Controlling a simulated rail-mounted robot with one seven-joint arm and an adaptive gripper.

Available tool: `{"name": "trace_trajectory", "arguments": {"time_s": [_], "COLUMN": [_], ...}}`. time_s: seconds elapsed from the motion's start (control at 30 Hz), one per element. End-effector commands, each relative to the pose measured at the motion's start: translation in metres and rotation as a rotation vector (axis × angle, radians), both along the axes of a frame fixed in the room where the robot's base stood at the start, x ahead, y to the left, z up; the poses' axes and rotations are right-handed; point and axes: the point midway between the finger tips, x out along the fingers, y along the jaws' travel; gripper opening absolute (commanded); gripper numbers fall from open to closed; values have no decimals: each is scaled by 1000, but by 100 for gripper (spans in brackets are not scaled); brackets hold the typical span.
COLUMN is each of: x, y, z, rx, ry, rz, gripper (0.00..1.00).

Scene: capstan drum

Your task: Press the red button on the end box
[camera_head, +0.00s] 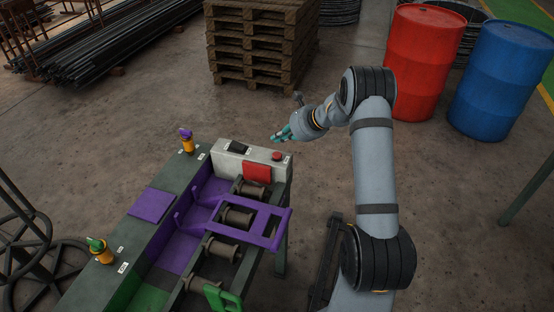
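The end box (228,158) is a light grey box at the far end of the machine. The red button (276,156) is a small round knob on its top, near the right end. A black switch (239,147) sits to its left on the same top, and a red square panel (257,172) is on the front face. My gripper (277,137) has teal fingers and is in the air near the button, just above it in the picture. The gap between them cannot be judged. The fingers are too small to tell open from shut.
The machine has purple guards (270,228), rollers (237,216) and a green handle (223,298). Levers with yellow bases (187,142) stand along its left side. A pallet stack (256,45), a red drum (424,60) and a blue drum (499,80) stand behind. The floor between is clear.

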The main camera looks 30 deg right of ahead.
Motion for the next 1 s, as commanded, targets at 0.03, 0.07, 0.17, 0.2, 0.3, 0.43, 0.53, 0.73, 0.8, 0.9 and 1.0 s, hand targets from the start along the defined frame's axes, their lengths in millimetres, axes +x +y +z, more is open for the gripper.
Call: {"name": "trace_trajectory", "arguments": {"time_s": [0.03, 0.07, 0.17, 0.2, 0.3, 0.43, 0.53, 0.73, 0.8, 0.9, 1.0], "x": [0, 0, 0, 0, 0, 0, 0, 0, 0, 0, 0], "y": [0, 0, 0, 0, 0, 0, 0, 0, 0, 0, 0], "z": [-14, -18, -31, -35, -40, -42, -41, -41, -41, -41, -41], "rx": [0, 1, 0, 0, -1, -1, 0, 0, 0, 0, 0], "ry": [1, 0, 0, -1, -1, 0, 0, 0, 0, 0, 0], "rz": [-1, -1, -1, -1, 0, 1, 0, 0, 0, 0, 0], "gripper": [0, 0, 0, 0, 0, 0, 0, 0, 0, 0, 0]}}
